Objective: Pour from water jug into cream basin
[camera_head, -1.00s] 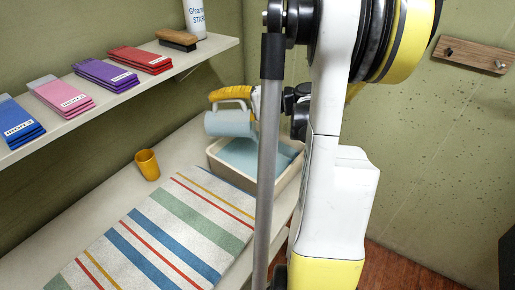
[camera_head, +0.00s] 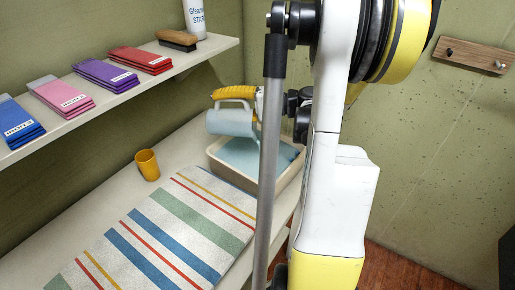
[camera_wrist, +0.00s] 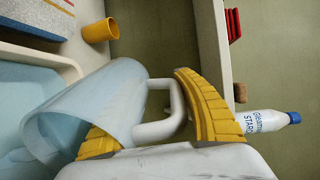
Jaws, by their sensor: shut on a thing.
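The water jug (camera_head: 230,122) is pale blue and translucent with a white handle, and hangs tilted over the cream basin (camera_head: 281,184). My gripper (camera_head: 236,93) has yellow fingers and is shut on the jug at its handle side. In the wrist view, my gripper (camera_wrist: 145,112) has one yellow finger beside the white handle and the other partly behind the jug (camera_wrist: 90,105). The basin holds a light blue surface of water and also shows in the wrist view (camera_wrist: 40,55). My arm hides part of the basin's right side. I cannot make out a stream.
A yellow cup (camera_head: 147,165) stands on the counter left of the basin. A striped mat (camera_head: 150,235) lies in front. The shelf (camera_head: 120,88) above holds cloth stacks, a brush (camera_head: 177,40) and a white bottle (camera_head: 194,18). A peg rack (camera_head: 472,54) hangs on the right wall.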

